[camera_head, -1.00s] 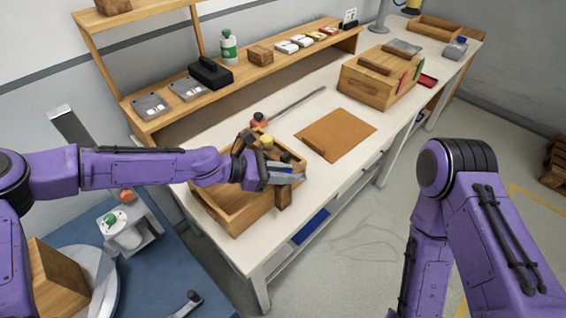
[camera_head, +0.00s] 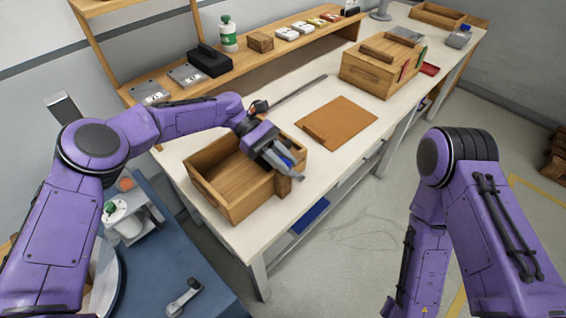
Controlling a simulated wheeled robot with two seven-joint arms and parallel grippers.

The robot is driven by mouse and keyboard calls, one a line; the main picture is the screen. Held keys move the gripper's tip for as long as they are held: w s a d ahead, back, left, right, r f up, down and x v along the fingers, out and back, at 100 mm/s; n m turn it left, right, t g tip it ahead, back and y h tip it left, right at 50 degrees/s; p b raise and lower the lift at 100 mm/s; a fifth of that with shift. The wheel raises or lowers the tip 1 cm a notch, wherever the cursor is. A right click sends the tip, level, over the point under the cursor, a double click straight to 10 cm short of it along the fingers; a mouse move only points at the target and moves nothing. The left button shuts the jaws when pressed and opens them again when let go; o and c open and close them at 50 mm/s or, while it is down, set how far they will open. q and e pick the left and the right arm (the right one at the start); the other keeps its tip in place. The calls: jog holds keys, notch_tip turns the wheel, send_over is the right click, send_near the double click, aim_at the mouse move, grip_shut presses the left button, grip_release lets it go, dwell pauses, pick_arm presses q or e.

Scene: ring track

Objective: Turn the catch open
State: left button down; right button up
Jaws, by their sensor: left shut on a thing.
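The open wooden box (camera_head: 232,197) stands at the near left end of the white bench. A short wooden block, which looks like the catch (camera_head: 284,186), sits upright at the box's right front corner. My left gripper (camera_head: 287,170) is over this corner, its fingers pointing down and to the right. It is shut on the catch; the fingers hide the upper part of it, so its exact turn is hard to see. A small blue patch shows between the fingers. My right arm is folded at the right, with its gripper out of view.
A brown board (camera_head: 338,123) lies on the bench right of the box, and a thin grey rod (camera_head: 298,90) lies behind it. A closed wooden crate (camera_head: 372,80) stands farther back. A shelf (camera_head: 270,55) with a black case (camera_head: 209,61) runs along the wall.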

pick_arm(q)
jog(key=shift+f+m+g+y, duration=0.15)
jog(key=shift+m+g+y, duration=0.45)
jog(key=shift+g, duration=0.1)
jog(key=shift+b, duration=0.3)
jog(key=shift+s, duration=0.1)
jog(key=c, duration=1.1)
grip_release()
jog(key=shift+d, duration=0.1)
